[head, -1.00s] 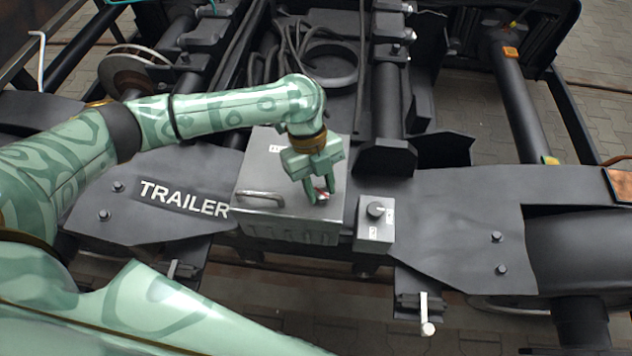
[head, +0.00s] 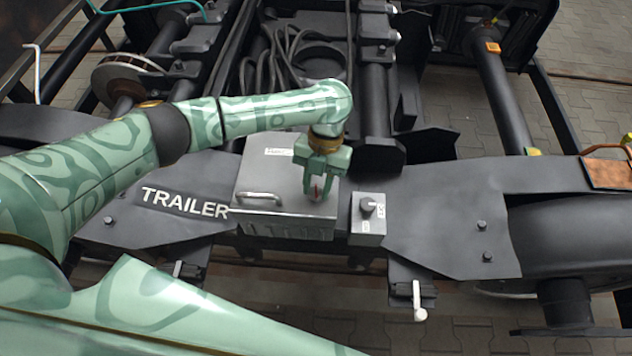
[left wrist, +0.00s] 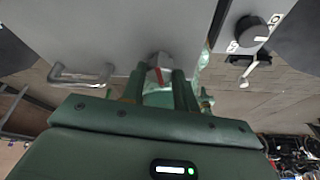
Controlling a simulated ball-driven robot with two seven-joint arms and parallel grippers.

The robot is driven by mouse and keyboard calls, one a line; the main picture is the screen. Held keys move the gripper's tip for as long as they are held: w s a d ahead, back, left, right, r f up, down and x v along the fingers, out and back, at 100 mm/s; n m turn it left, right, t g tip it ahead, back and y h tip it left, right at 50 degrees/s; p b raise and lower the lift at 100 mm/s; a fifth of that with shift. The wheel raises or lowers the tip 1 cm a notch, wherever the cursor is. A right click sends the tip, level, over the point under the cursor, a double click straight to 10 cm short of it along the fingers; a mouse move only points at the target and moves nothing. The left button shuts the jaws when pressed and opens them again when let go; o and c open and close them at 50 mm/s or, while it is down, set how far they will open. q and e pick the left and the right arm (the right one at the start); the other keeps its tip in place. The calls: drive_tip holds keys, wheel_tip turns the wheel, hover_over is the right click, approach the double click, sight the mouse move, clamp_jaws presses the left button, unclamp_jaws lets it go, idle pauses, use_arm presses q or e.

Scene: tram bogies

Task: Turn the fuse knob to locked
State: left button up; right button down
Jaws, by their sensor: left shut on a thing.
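A grey metal box (head: 255,180) with a bar handle (head: 260,197) and a small white label stands on the dark frame beside the word TRAILER. A grey knob with a red mark (left wrist: 157,68) is on the box, between the fingers of my left gripper (head: 317,192). The gripper is shut on this knob, and the fingers partly hide it. Which way the red mark points relative to any label is hard to tell. No locked label is readable. My right gripper is not in view.
A smaller grey box (head: 367,227) with a black knob (head: 367,204) and white labels stands just right; the knob also shows in the left wrist view (left wrist: 251,28). Cables (head: 290,60) and dark tubes lie behind. A white-tipped lever (head: 419,303) hangs below.

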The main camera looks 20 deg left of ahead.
use_arm(q)
drive_tip(key=shift+m, duration=0.6)
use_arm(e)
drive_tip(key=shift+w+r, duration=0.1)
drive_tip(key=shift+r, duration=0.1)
use_arm(q)
drive_tip(key=shift+m+y, duration=0.3)
drive_tip(key=o, duration=1)
drive_tip(key=shift+r, duration=0.1)
drive_tip(key=p+v, duration=0.5)
drive_tip(key=v, duration=1.1)
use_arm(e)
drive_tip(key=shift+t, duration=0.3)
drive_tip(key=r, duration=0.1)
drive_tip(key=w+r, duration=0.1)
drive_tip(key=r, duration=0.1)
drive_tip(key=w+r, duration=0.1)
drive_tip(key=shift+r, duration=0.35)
